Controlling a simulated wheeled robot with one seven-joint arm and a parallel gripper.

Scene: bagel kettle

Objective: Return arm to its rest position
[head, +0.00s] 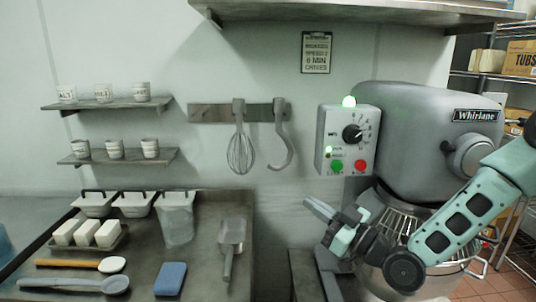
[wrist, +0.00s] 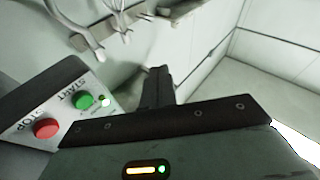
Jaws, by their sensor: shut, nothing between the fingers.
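My gripper (head: 318,213) is in front of the big grey mixer (head: 408,120), just below its control box (head: 347,140). Its fingers point left and look closed and empty. In the wrist view the shut fingers (wrist: 158,88) point toward the wall, with the red STOP button (wrist: 46,128) and green START button (wrist: 84,100) to their left.
A whisk (head: 240,152) and a dough hook (head: 281,140) hang on the wall rack. A steel table (head: 205,262) at left holds bins, white blocks, a scoop and a blue sponge (head: 170,279). Wire shelves with boxes (head: 521,58) stand at right. The space left of my gripper is clear.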

